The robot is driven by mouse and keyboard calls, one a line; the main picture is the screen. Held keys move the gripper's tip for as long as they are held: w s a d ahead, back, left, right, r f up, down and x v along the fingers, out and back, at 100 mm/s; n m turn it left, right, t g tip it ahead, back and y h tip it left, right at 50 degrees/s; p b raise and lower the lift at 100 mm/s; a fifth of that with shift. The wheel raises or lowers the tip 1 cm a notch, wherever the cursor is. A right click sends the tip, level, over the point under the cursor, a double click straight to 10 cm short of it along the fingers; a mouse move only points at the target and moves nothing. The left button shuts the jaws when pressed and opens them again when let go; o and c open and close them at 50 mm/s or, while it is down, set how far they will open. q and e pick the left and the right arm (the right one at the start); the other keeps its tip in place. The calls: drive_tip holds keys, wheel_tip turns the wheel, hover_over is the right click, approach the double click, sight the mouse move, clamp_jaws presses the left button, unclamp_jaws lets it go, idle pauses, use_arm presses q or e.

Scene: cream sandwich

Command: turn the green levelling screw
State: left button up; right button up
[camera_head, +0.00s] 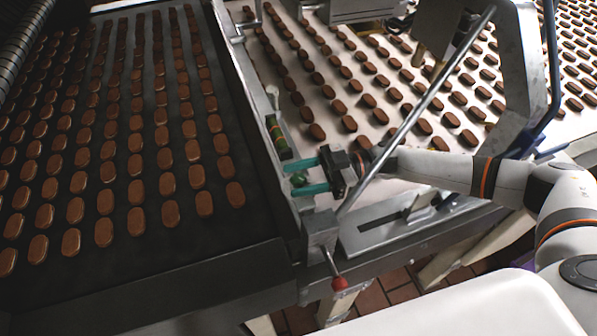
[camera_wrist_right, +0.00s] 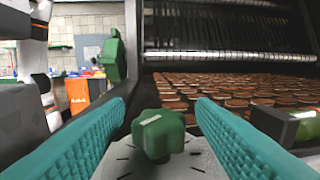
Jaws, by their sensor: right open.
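The green levelling screw (camera_wrist_right: 158,133) has a lobed knob with a pale mark on top. It stands over a light plate with dark tick marks. My right gripper (camera_wrist_right: 161,105) is open, with one teal finger on each side of the knob and a visible gap to both. In the head view the green screw (camera_head: 299,179) shows small between the teal fingers of my right gripper (camera_head: 291,178), which reaches in from the right. Whether either finger touches it cannot be told there. My left gripper is not in view.
A dark belt (camera_head: 115,255) with rows of brown biscuits lies left, and a pale belt with more biscuits lies behind my right arm. A metal bar (camera_head: 420,105) slants close by my gripper. A red-knobbed lever (camera_head: 339,283) is nearer. Another green part (camera_wrist_right: 114,56) stands beyond the left finger.

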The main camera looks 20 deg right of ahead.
drive_tip(key=shift+a, duration=0.35)
drive_tip(key=shift+c, duration=0.5)
drive_tip(key=c, duration=0.9)
drive_tip(key=n+g+b, duration=0.1)
drive_tip(key=g, duration=0.1)
drive_tip(key=n+g+b, duration=0.1)
drive_tip(key=g+b, duration=0.1)
drive_tip(key=n+g+b, duration=0.1)
drive_tip(key=n+g, duration=0.1)
drive_tip(key=shift+w+f+h+b, duration=0.1)
drive_tip(key=shift+f+h+b, duration=0.15)
drive_tip(key=shift+h+b, duration=0.15)
drive_tip(key=shift+r+n+g+h+b, duration=0.2)
drive_tip(key=shift+n+g+h+b, duration=0.5)
drive_tip(key=shift+n+g+b, duration=0.75)
drive_tip(key=shift+m+g, duration=0.25)
drive_tip(key=shift+g, duration=0.2)
drive_tip(key=o, duration=1)
